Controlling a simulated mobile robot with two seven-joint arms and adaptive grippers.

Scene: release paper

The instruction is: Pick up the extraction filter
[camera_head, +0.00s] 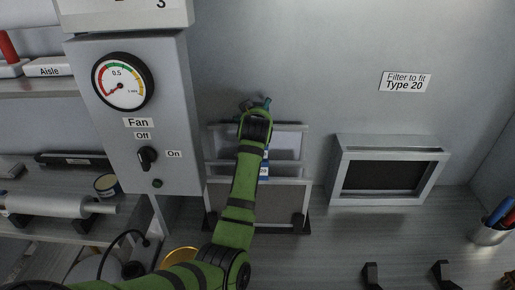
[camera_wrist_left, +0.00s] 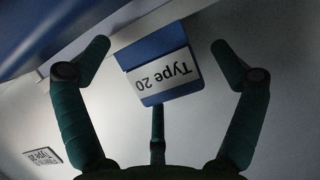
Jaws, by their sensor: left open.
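Several upright framed filter panels stand in a dark rack (camera_head: 306,226) on the bench; the front panel has a grey face (camera_head: 280,203) and the rear ones show white faces (camera_head: 288,138). My green left arm covers their middle. A blue tab with a white "Type 20" label (camera_wrist_left: 160,72) shows upside down in the left wrist view. My left gripper (camera_head: 255,104) is at the top of the panels. In the wrist view its fingers are spread wide on both sides of the tab, apart from it. My right gripper is not in view.
An empty-looking framed housing (camera_head: 336,175) stands to the right, below a "Filter to fit Type 20" sign (camera_head: 405,82). A fan control box (camera_head: 170,95) with gauge is close on the left. A pen cup (camera_head: 490,235) stands far right. Bench between rack and housing is clear.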

